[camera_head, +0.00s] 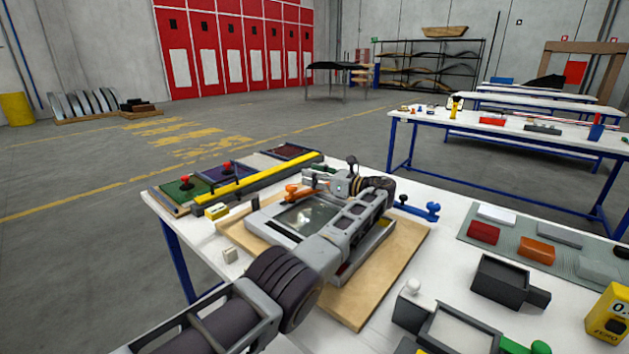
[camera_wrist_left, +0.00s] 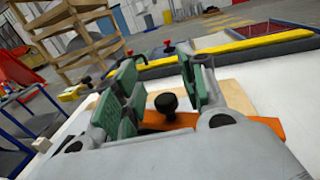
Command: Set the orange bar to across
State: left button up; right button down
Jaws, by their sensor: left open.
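The orange bar (camera_head: 293,191) shows partly in the head view, on the grey frame (camera_head: 262,226) on the wooden board. My left arm and gripper hide much of it. In the left wrist view the orange bar (camera_wrist_left: 185,120) lies crosswise in the picture, with a black knob (camera_wrist_left: 166,102) standing up from it. My left gripper (camera_head: 343,184) is over the far part of the frame. In the wrist view its green-padded fingers (camera_wrist_left: 160,72) are apart, with the knob showing in the gap between them; contact cannot be told. My right gripper is not in view.
A yellow-and-black bar (camera_head: 265,178) and coloured trays (camera_head: 183,190) lie behind the board. A blue handle (camera_head: 418,210) is to its right. A black open box (camera_head: 500,282) and a mat with coloured blocks (camera_head: 537,250) fill the right side. A small beige block (camera_head: 230,255) stands at left.

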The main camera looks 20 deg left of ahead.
pick_arm(q)
notch_tip(320, 180, up, 8)
jog(key=shift+d+r, duration=0.1)
dwell(0.4)
